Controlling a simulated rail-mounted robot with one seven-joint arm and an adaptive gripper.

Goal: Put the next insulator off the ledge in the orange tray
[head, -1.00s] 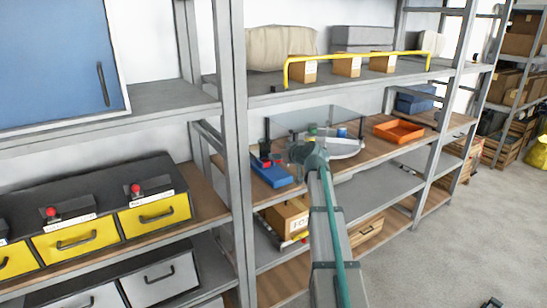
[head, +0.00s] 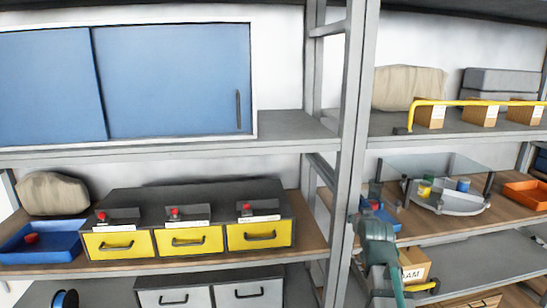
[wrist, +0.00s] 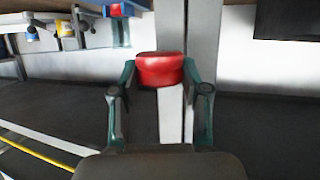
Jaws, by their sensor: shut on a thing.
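In the wrist view my gripper (wrist: 159,68) is shut on a red insulator (wrist: 160,72), a short rounded piece held between the two fingertips. The orange tray (head: 527,196) stands on the wooden shelf at the far right, partly cut off by the frame edge. A grey curved ledge (head: 450,207) on that shelf bears a yellow piece (head: 424,188) and a blue piece (head: 463,185).
A clear screen (head: 435,163) stands over the curved ledge. A blue tray (head: 382,217) is behind my gripper. A yellow rail (head: 470,103) runs along the shelf above, before cartons. Yellow drawers (head: 190,240) and another blue tray (head: 40,243) fill the left bay.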

